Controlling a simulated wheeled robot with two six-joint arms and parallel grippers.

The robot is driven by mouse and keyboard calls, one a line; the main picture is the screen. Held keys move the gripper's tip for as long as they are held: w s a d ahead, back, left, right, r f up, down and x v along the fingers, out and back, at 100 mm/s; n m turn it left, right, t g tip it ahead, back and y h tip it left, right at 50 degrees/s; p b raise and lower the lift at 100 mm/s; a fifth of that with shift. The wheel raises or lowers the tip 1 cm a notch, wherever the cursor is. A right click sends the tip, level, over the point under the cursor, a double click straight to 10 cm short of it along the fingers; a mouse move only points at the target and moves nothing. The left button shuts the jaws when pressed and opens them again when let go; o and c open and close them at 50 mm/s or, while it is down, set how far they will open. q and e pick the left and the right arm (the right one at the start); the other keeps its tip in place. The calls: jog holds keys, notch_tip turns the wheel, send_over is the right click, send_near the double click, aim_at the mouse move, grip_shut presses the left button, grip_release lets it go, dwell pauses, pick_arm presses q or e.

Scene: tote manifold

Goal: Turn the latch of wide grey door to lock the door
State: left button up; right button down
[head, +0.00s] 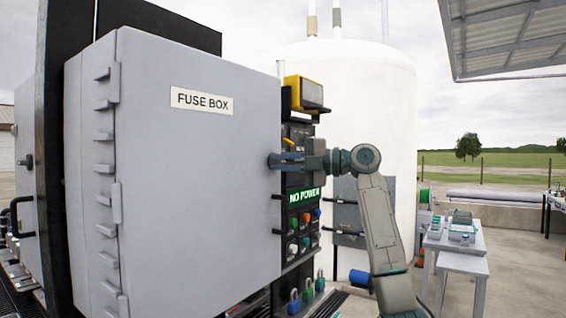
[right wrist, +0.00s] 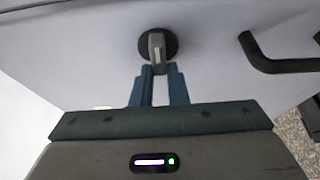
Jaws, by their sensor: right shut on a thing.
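The wide grey door (head: 200,190) carries a FUSE BOX label and fills the left half of the head view. Its face also fills the top of the right wrist view (right wrist: 90,45). The latch (right wrist: 157,48) is a short grey lever on a round black base on the door. My right gripper (head: 275,160) reaches in from the right at the door's right edge. In the right wrist view its blue fingers (right wrist: 160,78) are shut on the lever's end. The latch is hidden in the head view. My left gripper is not in view.
A black bar handle (right wrist: 275,58) stands out from the door beside the latch. A dark panel with a NO POWER sign (head: 304,197), knobs and padlocks is right of the door. A white tank (head: 375,100) and a small grey table (head: 460,258) stand beyond.

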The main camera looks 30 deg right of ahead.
jog(key=c, duration=1.4)
grip_release()
jog(key=shift+c, duration=0.2)
jog(key=shift+s+d+f, duration=0.1)
jog(key=shift+s+d, duration=0.1)
jog(key=shift+d, duration=0.05)
jog(key=b+v, duration=0.4)
jog(key=v, duration=0.6)
